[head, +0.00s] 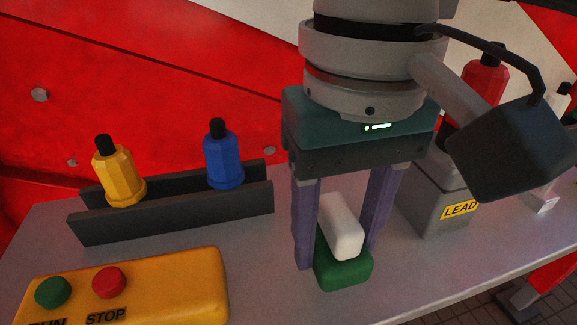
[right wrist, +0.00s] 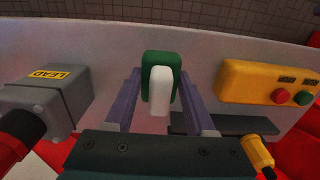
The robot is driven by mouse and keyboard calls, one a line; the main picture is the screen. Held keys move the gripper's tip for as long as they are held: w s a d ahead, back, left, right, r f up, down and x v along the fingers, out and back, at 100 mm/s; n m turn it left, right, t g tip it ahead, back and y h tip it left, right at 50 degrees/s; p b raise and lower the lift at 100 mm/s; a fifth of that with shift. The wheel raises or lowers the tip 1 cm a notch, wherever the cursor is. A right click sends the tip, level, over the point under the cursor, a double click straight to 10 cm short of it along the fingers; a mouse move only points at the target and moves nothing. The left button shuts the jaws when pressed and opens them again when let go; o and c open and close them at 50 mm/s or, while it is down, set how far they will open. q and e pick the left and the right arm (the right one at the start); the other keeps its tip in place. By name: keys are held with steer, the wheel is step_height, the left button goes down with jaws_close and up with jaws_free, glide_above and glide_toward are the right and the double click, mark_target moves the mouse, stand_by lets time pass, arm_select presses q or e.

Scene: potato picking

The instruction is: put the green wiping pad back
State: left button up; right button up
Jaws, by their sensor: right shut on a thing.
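The green wiping pad (head: 343,273) has a green block base and a white handle (head: 343,230) on top. My right gripper (head: 337,257) points down over the grey table, with one purple finger on each side of the pad, and is shut on it. In the right wrist view the pad (right wrist: 158,58) sits between the two fingers. I cannot tell whether the pad touches the table or hangs just above it. My left gripper is not in view.
A dark rack (head: 170,216) with a yellow bottle (head: 117,172) and a blue bottle (head: 222,158) stands left. A yellow button box (head: 160,285) is at the front left. A grey LEAD box (head: 432,208) stands close right. Table (head: 250,250) between is clear.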

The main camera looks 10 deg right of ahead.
mark_target(333, 258)
step_height(333, 258, down, 3)
steer(key=shift+f, duration=0.2)
steer(key=shift+f, duration=0.2)
steer(key=o, duration=1.3)
steer(key=shift+r, duration=0.2)
step_height(333, 258, up, 12)
steer(key=shift+b, duration=0.9)
